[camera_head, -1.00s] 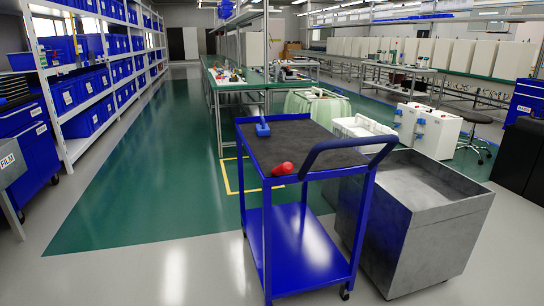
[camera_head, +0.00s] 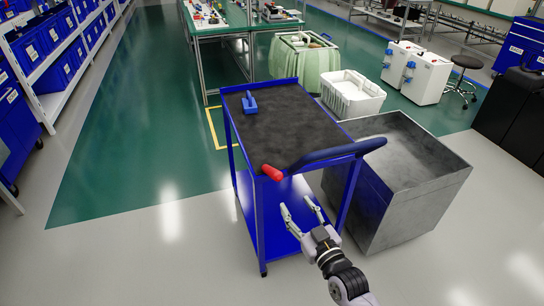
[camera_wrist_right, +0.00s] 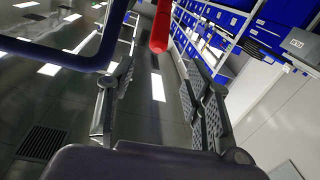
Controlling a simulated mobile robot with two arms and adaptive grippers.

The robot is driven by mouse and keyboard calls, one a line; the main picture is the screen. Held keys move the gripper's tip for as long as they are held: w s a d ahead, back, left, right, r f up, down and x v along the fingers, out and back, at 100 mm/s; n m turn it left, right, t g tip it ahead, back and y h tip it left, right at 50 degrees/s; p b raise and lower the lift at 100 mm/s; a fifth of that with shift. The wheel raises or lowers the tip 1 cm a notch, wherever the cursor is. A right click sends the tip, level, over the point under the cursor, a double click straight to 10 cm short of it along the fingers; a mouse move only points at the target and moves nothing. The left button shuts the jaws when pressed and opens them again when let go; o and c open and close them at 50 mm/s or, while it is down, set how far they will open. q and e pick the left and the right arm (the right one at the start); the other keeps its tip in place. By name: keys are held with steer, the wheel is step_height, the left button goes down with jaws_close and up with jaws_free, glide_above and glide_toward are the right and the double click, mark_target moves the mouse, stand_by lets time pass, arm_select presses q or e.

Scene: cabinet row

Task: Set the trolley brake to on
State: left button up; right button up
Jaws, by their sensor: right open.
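The blue trolley (camera_head: 245,185) stands in the middle of the head view, with a dark mat (camera_head: 290,120) on its top shelf. A red grip (camera_head: 272,172) sticks out at the near edge of the top, left of the dark blue push handle (camera_head: 345,152). My right gripper (camera_head: 298,203) is open and empty, in front of the trolley and below the red grip in the picture. In the right wrist view the red grip (camera_wrist_right: 160,28) shows beyond and between the open fingers, with the push handle (camera_wrist_right: 60,57) at the left. My left gripper is out of view.
A blue tool (camera_head: 250,104) lies on the trolley's top. A grey metal bin (camera_head: 400,200) stands close at the trolley's right. A white crate (camera_head: 352,98) and a green-draped bin (camera_head: 303,65) stand behind. Floor at the left and front is clear.

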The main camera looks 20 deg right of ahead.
mark_target(273, 169)
steer(key=w, duration=0.5)
steer(key=w+a, duration=0.1)
steer(key=w, duration=0.5)
steer(key=w+a, duration=0.1)
steer(key=w, duration=0.5)
steer(key=shift+w+r+b, duration=0.1)
steer(key=shift+w+b, duration=0.1)
steer(key=shift+b, duration=0.1)
steer(key=shift+c, duration=0.2)
jaws_close()
